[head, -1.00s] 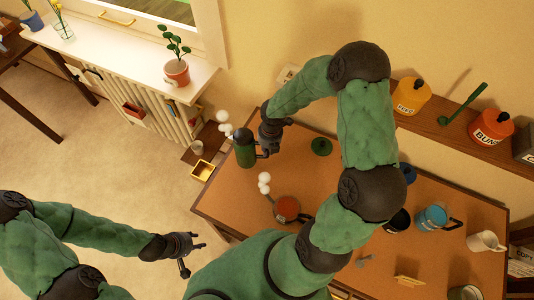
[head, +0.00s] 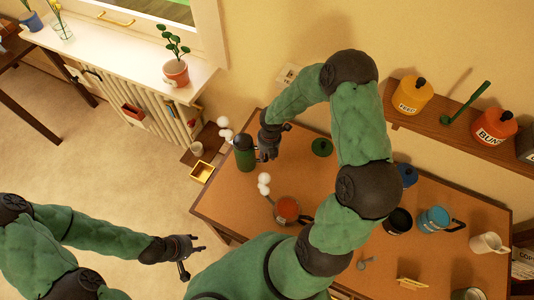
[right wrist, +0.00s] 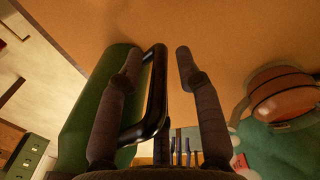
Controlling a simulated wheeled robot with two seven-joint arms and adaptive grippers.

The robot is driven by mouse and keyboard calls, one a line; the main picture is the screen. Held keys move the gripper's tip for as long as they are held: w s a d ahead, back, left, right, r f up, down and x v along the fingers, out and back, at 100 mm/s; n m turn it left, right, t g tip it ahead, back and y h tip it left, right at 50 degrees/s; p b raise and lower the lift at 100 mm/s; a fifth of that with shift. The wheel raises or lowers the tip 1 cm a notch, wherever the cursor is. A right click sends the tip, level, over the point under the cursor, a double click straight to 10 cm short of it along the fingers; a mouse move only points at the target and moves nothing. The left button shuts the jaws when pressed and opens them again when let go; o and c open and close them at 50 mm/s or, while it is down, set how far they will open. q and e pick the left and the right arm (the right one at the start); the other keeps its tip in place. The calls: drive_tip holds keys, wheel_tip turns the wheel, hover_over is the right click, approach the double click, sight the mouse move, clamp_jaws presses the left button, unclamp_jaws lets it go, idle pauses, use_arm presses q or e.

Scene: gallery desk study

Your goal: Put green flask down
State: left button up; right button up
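The green flask (head: 244,158) stands upright at the far left part of the brown desk (head: 300,178), black handle towards the right. It fills the left of the right wrist view (right wrist: 92,112). My right gripper (head: 270,155) is beside the handle. In the right wrist view its fingers (right wrist: 158,64) are apart, with the black handle (right wrist: 157,100) between them and a gap to the right finger. Whether the left finger touches the flask or handle I cannot tell. My left gripper (head: 194,257) is open and empty, over the floor left of the desk.
A dark green disc (head: 321,147) lies right of the flask. A red-brown pot (head: 287,210) with white balls beside it is nearer. A blue mug (head: 434,219) and a white mug (head: 487,243) stand further right. A shelf (head: 440,130) with canisters runs along the wall.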

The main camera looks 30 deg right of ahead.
drive_tip(key=shift+r, duration=0.6)
wheel_tip(320, 180, up, 11)
drive_tip(key=p, duration=0.3)
drive_tip(key=shift+s+d, duration=0.25)
drive_tip(key=shift+s, duration=0.05)
